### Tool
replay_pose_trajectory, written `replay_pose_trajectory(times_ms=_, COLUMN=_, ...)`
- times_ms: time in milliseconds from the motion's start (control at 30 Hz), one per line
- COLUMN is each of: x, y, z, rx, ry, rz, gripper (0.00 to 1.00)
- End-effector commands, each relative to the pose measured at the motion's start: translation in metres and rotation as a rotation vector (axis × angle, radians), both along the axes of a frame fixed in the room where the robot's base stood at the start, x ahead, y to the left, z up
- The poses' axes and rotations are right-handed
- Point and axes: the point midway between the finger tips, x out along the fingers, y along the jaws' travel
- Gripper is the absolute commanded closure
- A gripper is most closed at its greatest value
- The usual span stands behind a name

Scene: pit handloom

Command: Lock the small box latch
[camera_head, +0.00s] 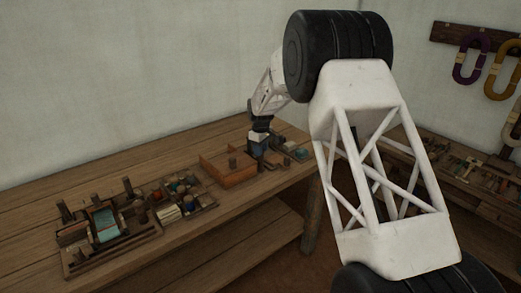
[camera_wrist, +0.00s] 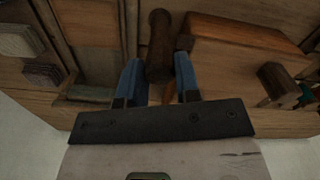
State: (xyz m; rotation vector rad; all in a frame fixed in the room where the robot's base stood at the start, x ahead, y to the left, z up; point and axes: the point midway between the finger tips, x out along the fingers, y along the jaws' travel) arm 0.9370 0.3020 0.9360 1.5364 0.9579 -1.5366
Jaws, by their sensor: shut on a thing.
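The small box (camera_head: 228,168) is a low reddish-brown wooden box on the bench, with a short dark knob on it. In the wrist view an orange-brown wooden box (camera_wrist: 245,33) lies at the upper right, with a dark knob (camera_wrist: 272,77) at its right. My gripper (camera_head: 257,150) is low over the bench at the box's right end. In the wrist view my gripper (camera_wrist: 158,72) has its two blue fingers on either side of a dark, round-ended wooden peg (camera_wrist: 160,42) and is shut on it. I cannot tell for certain whether this peg is the latch handle.
A tray of small coloured items (camera_head: 178,197) stands left of the box, and a wooden rack with pegs and a teal piece (camera_head: 105,222) is farther left. Small items (camera_head: 291,150) lie right of my gripper. The wall is close behind the bench.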

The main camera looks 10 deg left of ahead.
Motion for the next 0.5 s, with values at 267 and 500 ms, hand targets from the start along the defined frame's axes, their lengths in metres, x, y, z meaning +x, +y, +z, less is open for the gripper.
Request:
replay_pose_trajectory(times_ms=267, x=0.0002, y=0.0002, z=0.0008, rx=0.0, ry=-0.001, rz=0.0, gripper=0.44)
replay_pose_trajectory(times_ms=500, x=0.0002, y=0.0001, z=0.0007, rx=0.0, ry=0.0, rz=-0.001, gripper=0.44)
